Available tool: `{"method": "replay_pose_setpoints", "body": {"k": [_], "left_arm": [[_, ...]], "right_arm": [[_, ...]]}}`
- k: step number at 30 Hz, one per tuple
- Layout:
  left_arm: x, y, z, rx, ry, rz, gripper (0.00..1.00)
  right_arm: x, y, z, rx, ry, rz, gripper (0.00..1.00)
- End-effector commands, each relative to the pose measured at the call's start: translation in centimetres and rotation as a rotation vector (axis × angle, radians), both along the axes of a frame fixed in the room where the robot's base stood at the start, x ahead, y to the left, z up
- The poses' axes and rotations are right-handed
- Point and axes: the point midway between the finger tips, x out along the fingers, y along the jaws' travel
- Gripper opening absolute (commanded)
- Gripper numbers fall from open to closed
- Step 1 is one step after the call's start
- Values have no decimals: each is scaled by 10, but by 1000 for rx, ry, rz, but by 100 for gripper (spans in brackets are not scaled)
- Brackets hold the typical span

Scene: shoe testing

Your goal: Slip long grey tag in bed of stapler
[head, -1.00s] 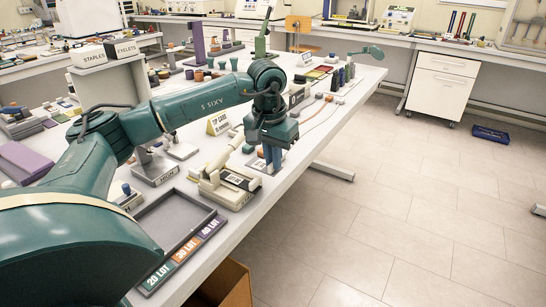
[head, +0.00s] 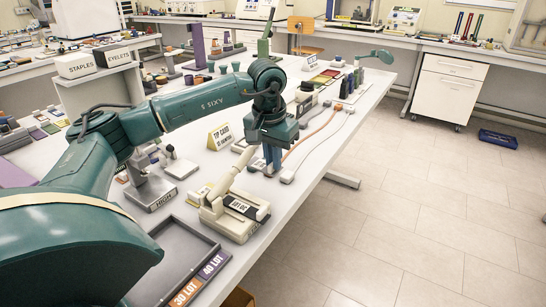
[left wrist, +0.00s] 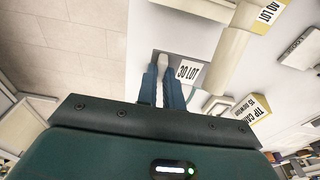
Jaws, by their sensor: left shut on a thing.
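The cream stapler (head: 228,222) stands on the bench, its arm raised and tilted; it also shows in the left wrist view (left wrist: 233,45). My left gripper (head: 272,160) is behind and right of it in the head view, pointing down above the bench. My right gripper is not in view.
A grey tray (head: 175,252) with LOT labels is in front of the stapler. Cables (head: 318,130) lie near the bench's right edge.

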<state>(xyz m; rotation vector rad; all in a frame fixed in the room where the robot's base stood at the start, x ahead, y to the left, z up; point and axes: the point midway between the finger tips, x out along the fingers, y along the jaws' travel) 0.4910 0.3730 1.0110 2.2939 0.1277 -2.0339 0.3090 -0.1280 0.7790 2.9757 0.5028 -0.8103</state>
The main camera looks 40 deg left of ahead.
Motion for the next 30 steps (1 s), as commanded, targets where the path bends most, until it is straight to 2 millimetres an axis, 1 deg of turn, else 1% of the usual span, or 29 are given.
{"method": "replay_pose_setpoints", "body": {"k": [8,11,21,30], "left_arm": [[-4,0,0,1,-6,0,0],[-10,-1,-3,1,-6,-1,0],[-41,-4,-13,1,-5,0,0],[-56,-6,-16,1,-5,0,0]], "right_arm": [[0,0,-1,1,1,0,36],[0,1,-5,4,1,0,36],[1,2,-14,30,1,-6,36],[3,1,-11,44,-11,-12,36]]}}
